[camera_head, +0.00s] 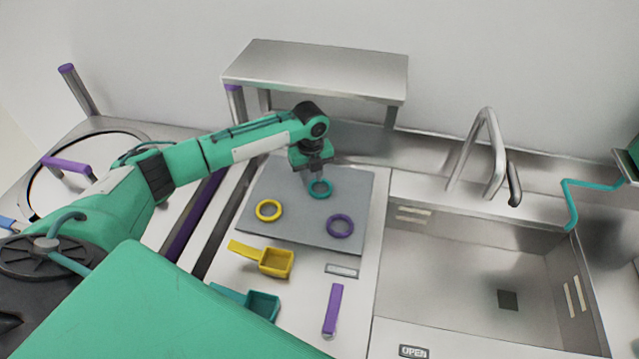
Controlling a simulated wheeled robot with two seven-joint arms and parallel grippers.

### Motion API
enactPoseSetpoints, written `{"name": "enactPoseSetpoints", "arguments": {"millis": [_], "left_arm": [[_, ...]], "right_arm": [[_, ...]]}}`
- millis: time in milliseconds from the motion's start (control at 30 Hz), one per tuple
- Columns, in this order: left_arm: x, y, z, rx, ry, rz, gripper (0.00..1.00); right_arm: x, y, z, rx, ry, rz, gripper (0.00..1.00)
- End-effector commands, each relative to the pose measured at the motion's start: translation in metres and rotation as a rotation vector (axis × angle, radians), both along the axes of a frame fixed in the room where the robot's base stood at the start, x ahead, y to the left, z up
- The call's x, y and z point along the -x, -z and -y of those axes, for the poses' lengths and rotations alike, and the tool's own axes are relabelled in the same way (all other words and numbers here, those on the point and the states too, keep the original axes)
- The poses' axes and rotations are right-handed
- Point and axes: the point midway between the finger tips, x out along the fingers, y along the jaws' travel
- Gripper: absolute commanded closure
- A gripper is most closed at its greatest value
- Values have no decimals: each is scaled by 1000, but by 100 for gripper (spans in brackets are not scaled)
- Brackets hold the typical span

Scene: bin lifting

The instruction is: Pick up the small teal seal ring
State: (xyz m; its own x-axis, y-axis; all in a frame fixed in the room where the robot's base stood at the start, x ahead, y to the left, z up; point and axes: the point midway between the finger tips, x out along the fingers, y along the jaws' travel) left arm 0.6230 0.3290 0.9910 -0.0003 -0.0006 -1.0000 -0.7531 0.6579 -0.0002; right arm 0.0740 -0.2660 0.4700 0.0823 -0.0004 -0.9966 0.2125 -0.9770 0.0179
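The small teal seal ring (320,195) lies at the back middle of a grey mat (290,230) on the steel counter. My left gripper (315,180) points down right over the ring's back edge. Its fingers are small and partly overlap the ring, so I cannot tell whether they are apart, closed or touching it. My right gripper is not in view.
A yellow ring (268,218) and a purple ring (340,226) lie on the same mat. Yellow (277,262) and teal (262,304) scoops and a purple-handled tool (333,309) are in front. A raised shelf (320,72) stands behind; a sink (470,270) with a faucet (490,150) is right.

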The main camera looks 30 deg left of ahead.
Motion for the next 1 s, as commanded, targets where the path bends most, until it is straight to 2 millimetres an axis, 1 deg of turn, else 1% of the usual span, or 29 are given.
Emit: {"name": "enactPoseSetpoints", "arguments": {"millis": [33, 200, 300, 400, 633, 667, 800, 1000], "left_arm": [[0, 2, 0, 0, 0, -1, 69], [-2, 22, -3, 0, -1, -3, 69], [-2, 38, -3, 0, -2, -4, 69], [-2, 47, -4, -1, -1, -1, 69], [-2, 50, -4, -1, 0, 0, 69], [-2, 50, -4, -1, 0, 0, 71], [-2, 50, -4, -1, 0, 1, 99], [-2, 50, -4, -1, 0, 1, 100]], "right_arm": [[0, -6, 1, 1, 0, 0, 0], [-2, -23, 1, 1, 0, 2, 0], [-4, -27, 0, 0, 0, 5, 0], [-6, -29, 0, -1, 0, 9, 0], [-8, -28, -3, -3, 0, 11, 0], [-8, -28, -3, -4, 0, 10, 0], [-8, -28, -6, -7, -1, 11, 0], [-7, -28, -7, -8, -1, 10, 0]]}}
